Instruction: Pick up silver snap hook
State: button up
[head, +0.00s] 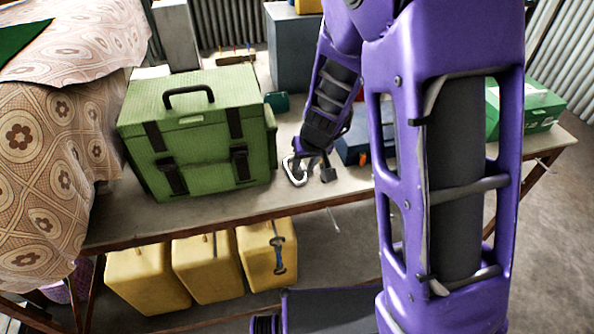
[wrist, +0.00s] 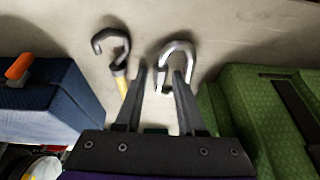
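The silver snap hook (head: 294,173) lies on the workbench, just right of the green case in the head view. In the wrist view the silver snap hook (wrist: 178,46) is a shiny loop ahead of the fingertips. One end of it shows between the fingers, and the right finger overlaps its other side. My gripper (wrist: 160,75) is open, its two dark fingers apart and low over the hook. My gripper also shows in the head view (head: 313,170), pointing down at the bench right beside the hook. Whether a finger touches the hook I cannot tell.
A dark hook with a yellow shank (wrist: 110,48) lies close left of my fingers. The green case (head: 195,130) and a blue box (wrist: 48,97) flank the gripper closely. A green carton (head: 522,105) stands at the right. Yellow canisters (head: 147,279) stand under the bench.

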grip_shut()
jog(key=shift+r, duration=0.1)
